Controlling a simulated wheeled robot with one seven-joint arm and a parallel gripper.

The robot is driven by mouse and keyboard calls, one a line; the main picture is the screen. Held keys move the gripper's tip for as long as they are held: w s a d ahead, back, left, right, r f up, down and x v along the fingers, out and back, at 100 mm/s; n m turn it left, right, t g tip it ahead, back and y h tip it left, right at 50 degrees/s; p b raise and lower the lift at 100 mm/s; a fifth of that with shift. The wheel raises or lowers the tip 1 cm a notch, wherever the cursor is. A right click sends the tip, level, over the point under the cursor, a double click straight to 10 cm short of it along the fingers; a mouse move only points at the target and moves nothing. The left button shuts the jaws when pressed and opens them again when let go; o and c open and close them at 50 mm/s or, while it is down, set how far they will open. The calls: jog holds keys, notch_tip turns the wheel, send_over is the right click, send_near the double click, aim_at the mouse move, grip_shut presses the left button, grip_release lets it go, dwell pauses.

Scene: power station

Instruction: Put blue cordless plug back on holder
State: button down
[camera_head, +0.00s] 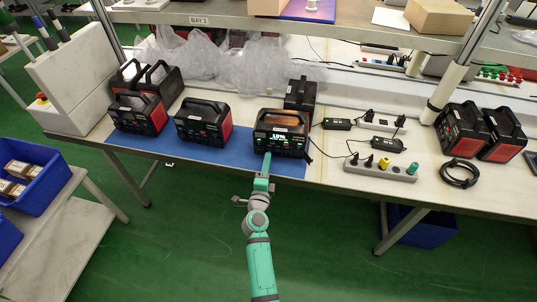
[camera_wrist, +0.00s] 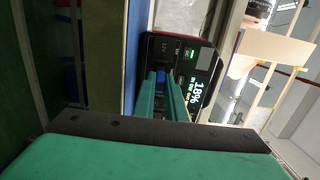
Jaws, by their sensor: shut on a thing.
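My gripper (camera_head: 267,158) reaches the front of the middle power station (camera_head: 281,134), which has a lit display. In the wrist view, my gripper's two green fingers (camera_wrist: 161,88) close around the blue plug (camera_wrist: 160,75) right at the station's front panel (camera_wrist: 185,62). The fingers hide most of the plug, so I cannot tell how deep it sits in a socket. In the head view the plug is not clearly visible.
Another black and red power station (camera_head: 203,122) stands left on the blue mat (camera_head: 166,145). Black adapters and cables (camera_head: 388,144) lie behind the grey strip. A black cable coil (camera_head: 459,174) lies right of it. A shelf (camera_head: 200,18) overhangs the table's back.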

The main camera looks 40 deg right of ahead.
jog(key=shift+v, duration=1.15)
